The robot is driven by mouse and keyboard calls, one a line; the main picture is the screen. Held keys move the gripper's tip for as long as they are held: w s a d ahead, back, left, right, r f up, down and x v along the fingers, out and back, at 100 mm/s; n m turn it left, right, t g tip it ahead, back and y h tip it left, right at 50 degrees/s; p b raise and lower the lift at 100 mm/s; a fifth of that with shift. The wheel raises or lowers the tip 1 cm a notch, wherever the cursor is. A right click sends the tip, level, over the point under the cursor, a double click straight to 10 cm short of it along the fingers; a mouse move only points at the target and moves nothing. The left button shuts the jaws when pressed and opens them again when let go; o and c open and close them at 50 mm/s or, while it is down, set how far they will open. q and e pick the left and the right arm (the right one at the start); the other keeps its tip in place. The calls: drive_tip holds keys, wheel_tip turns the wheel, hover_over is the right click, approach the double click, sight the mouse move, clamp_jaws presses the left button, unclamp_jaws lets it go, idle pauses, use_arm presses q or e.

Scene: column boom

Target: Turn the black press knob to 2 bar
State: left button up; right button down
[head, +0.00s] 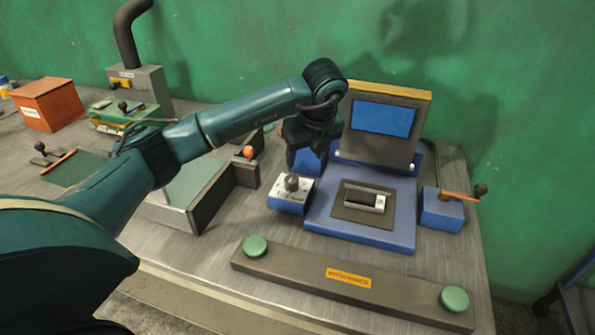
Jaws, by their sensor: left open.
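The black press knob (292,182) stands on the white-topped face of a small blue box (289,204), left of the blue press (360,235). The dial marks around it are too small to read, so its setting cannot be told. My left gripper (307,162) points down just behind and above the knob. It is open, apart from the knob in the picture, and nothing shows between its fingers. It hides part of the press's left side. My right gripper is not in view.
The press has a blue screen (383,118) and a dark part in its bed. A lever (460,196) is on its right. A bar (340,277) with two green buttons lies in front. A grey open bin (205,205) and an orange-knobbed lever (248,153) stand left.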

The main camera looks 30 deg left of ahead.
sight(292, 178)
use_arm(q)
drive_tip(key=shift+n+y, duration=0.3)
drive_tip(key=shift+y, duration=0.1)
drive_tip(key=x, duration=0.4)
drive_tip(key=a+p+x, duration=0.1)
drive_tip(key=x, duration=0.3)
drive_tip(key=p+x, duration=0.1)
drive_tip(key=x, duration=0.3)
drive_tip(key=shift+w+a, duration=0.35)
drive_tip(key=shift+w, duration=0.05)
drive_tip(key=shift+c, duration=0.4)
drive_tip(key=shift+r, duration=0.1)
drive_tip(key=c, duration=0.9)
